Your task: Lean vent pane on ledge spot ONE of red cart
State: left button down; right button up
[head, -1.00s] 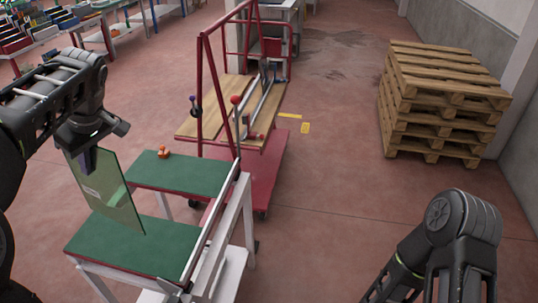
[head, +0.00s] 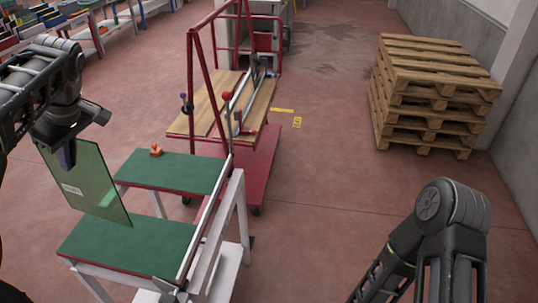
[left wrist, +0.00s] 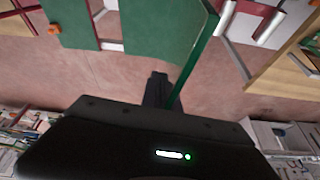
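My left gripper (head: 66,158) is shut on the top edge of the vent pane (head: 92,185), a green-tinted glass sheet with a small white label. The pane hangs tilted at the left side of the green-topped table. The red cart (head: 262,165) stands behind the table, with a red frame and wooden ledges (head: 207,100). No spot number is readable. My right arm shows at the lower right; its fingertips are out of view.
The green-topped table (head: 185,172) with white legs lies between me and the cart, with an orange object (head: 156,150) on it. A pallet stack (head: 430,95) stands at the right. The floor between cart and pallets is clear.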

pick_arm(q)
jog(key=w+d+f+m+t+h+b, duration=0.1)
jog(key=d+f+m+h+b, duration=0.1)
jog(key=d+f+m, duration=0.5)
jog(key=w+d+f+m+t+h+b, duration=0.2)
jog(key=d+f+m, duration=0.5)
jog(key=d+f, duration=0.6)
jog(key=d, duration=0.3)
jog(key=shift+f+m+t, duration=0.2)
jog(key=shift+m+t, duration=0.1)
jog(key=shift+m, duration=0.1)
jog(key=shift+w, duration=0.15)
